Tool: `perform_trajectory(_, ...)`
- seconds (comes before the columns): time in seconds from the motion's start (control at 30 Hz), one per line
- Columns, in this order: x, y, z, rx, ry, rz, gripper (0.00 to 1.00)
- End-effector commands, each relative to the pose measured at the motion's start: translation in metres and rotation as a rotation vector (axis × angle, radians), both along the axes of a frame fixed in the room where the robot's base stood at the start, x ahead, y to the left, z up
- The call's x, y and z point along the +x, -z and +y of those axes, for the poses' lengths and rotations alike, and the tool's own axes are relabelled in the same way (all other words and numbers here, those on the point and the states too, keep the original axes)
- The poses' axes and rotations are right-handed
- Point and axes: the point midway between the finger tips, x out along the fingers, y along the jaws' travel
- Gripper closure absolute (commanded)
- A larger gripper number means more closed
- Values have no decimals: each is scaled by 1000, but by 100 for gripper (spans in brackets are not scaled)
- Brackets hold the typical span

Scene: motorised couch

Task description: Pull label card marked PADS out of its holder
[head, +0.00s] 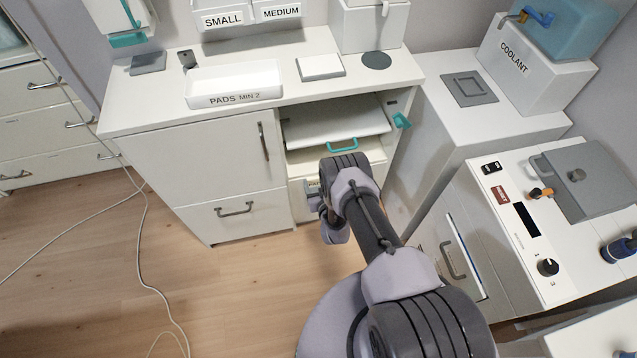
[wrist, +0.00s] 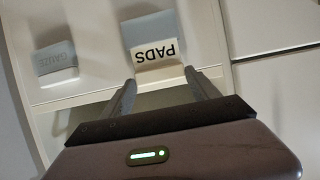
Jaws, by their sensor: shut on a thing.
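The white label card marked PADS (wrist: 157,70) shows upside down in the wrist view, between the two fingers of my gripper (wrist: 160,78). My gripper is shut on this card at its side edges. The grey-blue holder (wrist: 151,31) is right behind the card, on a pale cabinet front. The card's far end meets the holder; I cannot tell how much of it is still inside.
In the head view, a shelf with a teal handle (head: 342,145) is above my wrist. A drawer unit (head: 452,258) stands close on the right. The floor (head: 240,285) at left is open, with a cable.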

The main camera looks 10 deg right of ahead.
Motion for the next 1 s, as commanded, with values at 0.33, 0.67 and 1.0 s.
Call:
perform_trajectory(0.33,0,-17,0,0,0,0,69)
perform_trajectory(0.67,0,-25,0,0,0,0,69)
perform_trajectory(1.0,0,-40,0,0,0,0,69)
